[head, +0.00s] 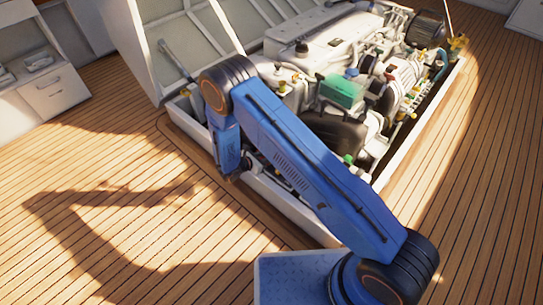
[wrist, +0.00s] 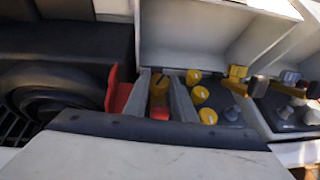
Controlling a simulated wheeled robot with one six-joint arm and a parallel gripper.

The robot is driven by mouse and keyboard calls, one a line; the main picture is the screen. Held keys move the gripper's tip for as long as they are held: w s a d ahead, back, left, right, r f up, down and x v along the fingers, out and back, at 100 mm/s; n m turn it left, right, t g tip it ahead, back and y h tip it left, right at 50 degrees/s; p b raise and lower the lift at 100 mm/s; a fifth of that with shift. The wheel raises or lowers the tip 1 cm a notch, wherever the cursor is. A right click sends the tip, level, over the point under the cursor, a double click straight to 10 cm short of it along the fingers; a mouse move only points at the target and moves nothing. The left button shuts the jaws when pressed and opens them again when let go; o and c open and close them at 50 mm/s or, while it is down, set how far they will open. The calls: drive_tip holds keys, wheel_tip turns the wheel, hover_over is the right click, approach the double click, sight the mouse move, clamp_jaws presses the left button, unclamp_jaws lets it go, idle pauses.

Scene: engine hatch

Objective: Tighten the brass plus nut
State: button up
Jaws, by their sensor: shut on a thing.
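A red part (wrist: 160,113) shows between the fingers just below the nut. A red flap (wrist: 118,92) stands upright close to the left finger. The foot of the nut is hard to make out. In the head view the nut and my fingertips are hidden by my blue arm, which reaches down at the near left corner of the hatch.
A black round part (wrist: 50,95) lies left. The white engine (head: 330,45) fills the hatch, its white rim (head: 300,212) runs in front. The wooden deck (head: 490,190) is clear.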

drive_tip(key=shift+w+a+m+g+h, duration=0.15)
drive_tip(key=shift+m+g+h, duration=0.45)
drive_tip(key=shift+m+g, duration=0.6)
drive_tip(key=shift+w+m+g+h, duration=0.2)
drive_tip(key=shift+m+g+h, duration=0.4)
drive_tip(key=shift+m+g, duration=0.55)
drive_tip(key=shift+g, duration=0.25)
drive_tip(key=o, duration=1.1)
drive_tip(key=shift+c, duration=0.2)
